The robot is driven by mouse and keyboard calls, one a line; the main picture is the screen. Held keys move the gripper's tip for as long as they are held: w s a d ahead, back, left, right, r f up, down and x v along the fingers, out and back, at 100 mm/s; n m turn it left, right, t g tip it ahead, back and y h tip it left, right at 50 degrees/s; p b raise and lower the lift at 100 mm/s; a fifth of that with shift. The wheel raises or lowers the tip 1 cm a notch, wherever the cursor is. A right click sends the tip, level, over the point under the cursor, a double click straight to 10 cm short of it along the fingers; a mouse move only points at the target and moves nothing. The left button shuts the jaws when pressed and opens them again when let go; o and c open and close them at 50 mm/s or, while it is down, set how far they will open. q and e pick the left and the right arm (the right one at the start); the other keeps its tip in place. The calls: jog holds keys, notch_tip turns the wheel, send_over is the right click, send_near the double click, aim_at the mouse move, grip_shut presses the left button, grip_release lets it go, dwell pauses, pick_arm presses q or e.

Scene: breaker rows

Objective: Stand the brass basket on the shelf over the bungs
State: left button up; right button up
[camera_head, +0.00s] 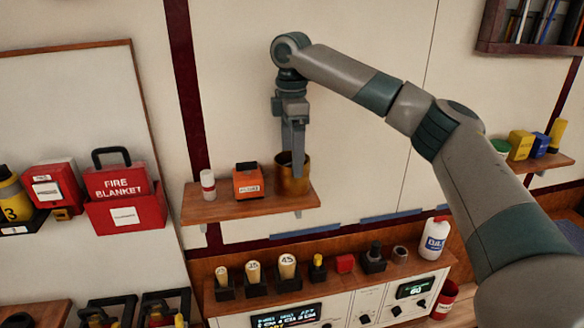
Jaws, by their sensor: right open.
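The brass basket (290,186) stands upright on the right end of the small wooden shelf (222,209). This shelf is above the bungs, several light wooden pegs with number labels such as the bung (254,271), set in dark holders on the console ledge. My right gripper (297,162) points down at the basket from above, with its jaws open. A fingertip reaches the basket's mouth and overlaps its rim; whether it touches the wall I cannot tell. My left gripper is not in view.
A red fire blanket box (124,200) hangs at left. A white jug (434,238) stands on the console's right end.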

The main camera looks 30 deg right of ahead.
notch_tip(320, 180, up, 9)
jog(key=b, duration=0.2)
jog(key=shift+f, duration=0.15)
jog(key=shift+s+f, duration=0.1)
dwell(0.6)
